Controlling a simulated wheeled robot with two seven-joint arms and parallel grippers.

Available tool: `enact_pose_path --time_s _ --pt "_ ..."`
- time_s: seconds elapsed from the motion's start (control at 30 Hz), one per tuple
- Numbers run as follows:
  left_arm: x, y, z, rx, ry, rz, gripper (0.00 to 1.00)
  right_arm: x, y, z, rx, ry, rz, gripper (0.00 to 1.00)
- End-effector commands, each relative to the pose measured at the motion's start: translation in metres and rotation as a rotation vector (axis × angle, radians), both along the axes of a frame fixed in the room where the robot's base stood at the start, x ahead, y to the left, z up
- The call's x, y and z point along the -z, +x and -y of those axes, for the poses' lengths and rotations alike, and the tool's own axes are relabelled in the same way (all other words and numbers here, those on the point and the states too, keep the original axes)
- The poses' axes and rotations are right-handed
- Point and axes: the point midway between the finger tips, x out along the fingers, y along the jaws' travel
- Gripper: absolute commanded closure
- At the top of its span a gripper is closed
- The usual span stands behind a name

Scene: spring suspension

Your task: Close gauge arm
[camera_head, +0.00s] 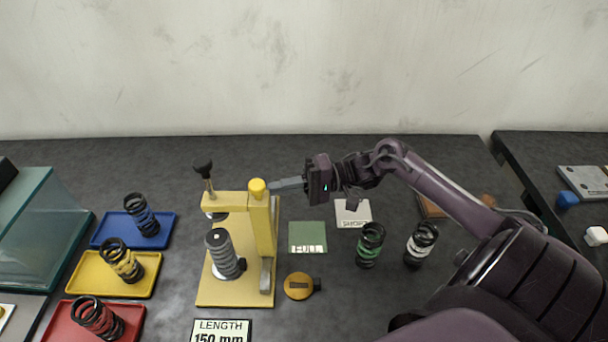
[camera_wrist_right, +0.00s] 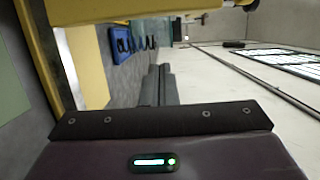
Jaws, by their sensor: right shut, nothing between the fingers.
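The yellow gauge stands on a yellow base plate (camera_head: 240,297), with an upright post (camera_head: 264,228). Its gauge arm (camera_head: 228,201) extends left from the top of the post, with a black knob (camera_head: 203,170) above its left end. A dark grey coil spring (camera_head: 222,252) stands on the base, below the arm. My right gripper (camera_head: 275,186) is shut and empty, with its fingertips just right of the yellow cap (camera_head: 257,188) on the post. I cannot tell whether they touch. The shut fingers also show in the right wrist view (camera_wrist_right: 160,78). My left gripper is out of view.
Blue (camera_head: 162,231), yellow (camera_head: 148,288) and red (camera_head: 70,329) trays with springs lie left. A green-banded spring (camera_head: 370,244) and a white-banded spring (camera_head: 420,243) stand right. A green FULL pad (camera_head: 307,232), a round orange piece (camera_head: 298,286) and a LENGTH display (camera_head: 221,328) lie close by.

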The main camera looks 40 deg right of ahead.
Motion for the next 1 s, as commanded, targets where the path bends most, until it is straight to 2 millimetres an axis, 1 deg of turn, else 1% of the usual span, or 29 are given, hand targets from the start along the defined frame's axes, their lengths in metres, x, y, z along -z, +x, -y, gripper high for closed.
enact_pose_path --time_s 0.03,0.07,0.1,0.3,0.5,0.83,0.93,1.0 --pt "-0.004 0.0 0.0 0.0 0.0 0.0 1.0 -0.003 0.004 -0.009 -0.001 0.003 0.002 1.0" --pt "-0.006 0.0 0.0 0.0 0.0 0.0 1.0 -0.003 0.006 -0.014 -0.002 0.003 0.001 1.0" --pt "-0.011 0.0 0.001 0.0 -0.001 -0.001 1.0 -0.003 -0.002 -0.016 -0.003 0.002 -0.005 1.0" --pt "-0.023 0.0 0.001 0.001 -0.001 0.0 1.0 -0.002 -0.02 -0.029 -0.002 0.0 -0.002 1.0" --pt "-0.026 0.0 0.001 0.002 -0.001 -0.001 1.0 -0.001 -0.027 -0.034 0.0 -0.002 0.0 1.0" --pt "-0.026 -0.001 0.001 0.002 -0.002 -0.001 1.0 0.0 -0.028 -0.035 0.0 -0.001 0.0 1.0" --pt "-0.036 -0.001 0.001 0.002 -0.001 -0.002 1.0 -0.003 -0.033 -0.039 -0.001 0.0 -0.003 1.0" --pt "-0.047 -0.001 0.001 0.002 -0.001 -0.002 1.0 -0.005 -0.04 -0.044 -0.002 0.003 -0.004 1.0"
